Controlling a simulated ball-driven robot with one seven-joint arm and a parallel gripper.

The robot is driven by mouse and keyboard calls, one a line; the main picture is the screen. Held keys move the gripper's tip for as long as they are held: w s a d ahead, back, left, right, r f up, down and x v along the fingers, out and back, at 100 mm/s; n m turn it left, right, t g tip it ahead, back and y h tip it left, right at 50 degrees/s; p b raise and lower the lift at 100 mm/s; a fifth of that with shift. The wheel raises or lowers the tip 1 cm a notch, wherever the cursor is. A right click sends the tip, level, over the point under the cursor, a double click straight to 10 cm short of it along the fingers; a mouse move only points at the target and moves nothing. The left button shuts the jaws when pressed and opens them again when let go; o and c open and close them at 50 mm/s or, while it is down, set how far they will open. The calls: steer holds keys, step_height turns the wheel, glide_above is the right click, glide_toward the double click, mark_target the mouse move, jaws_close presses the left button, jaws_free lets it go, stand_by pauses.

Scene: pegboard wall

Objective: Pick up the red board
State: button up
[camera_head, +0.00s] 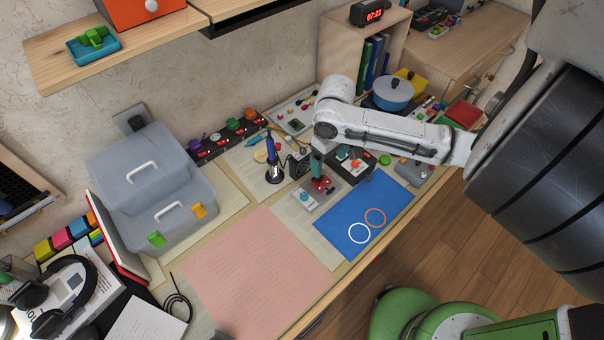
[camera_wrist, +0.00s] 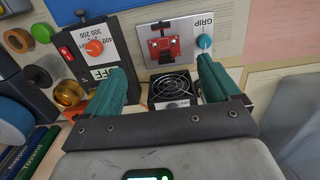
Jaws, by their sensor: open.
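The red board (camera_wrist: 165,46) is a small red piece with dark parts on a light grey plate (camera_wrist: 185,22) marked GRIP, which has a teal knob (camera_wrist: 204,42). In the head view, the red board (camera_head: 323,184) sits on the same plate near the bench middle. My gripper (camera_wrist: 160,66) is open, with its two teal fingers apart and nothing held between them. In the wrist view, the board shows beyond the fingertips, apart from both. In the head view, my gripper is mostly hidden.
A small black fan (camera_wrist: 170,88) shows between my fingers in the wrist view. A black box with an orange dial (camera_wrist: 94,47) stands left of the board. A blue mat (camera_head: 345,212) and a pink mat (camera_head: 262,275) lie on the bench, the pink one largely clear.

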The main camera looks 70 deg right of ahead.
steer(key=w, duration=0.1)
glide_above(322, 182)
steer(key=f, duration=0.4)
steer(key=shift+w+d+f, duration=0.15)
steer(key=shift+d+f, duration=0.05)
steer(key=shift+f, duration=0.05)
steer(key=shift+a+f+p, duration=0.15)
steer(key=shift+f+p, duration=0.05)
steer(key=shift+f, duration=1.2)
steer(key=shift+a+f+p, duration=0.1)
steer(key=shift+f+p, duration=0.05)
steer(key=shift+f, duration=1.2)
steer(key=c, duration=1.1)
steer(key=shift+r, duration=0.1)
steer(key=shift+c, duration=0.2)
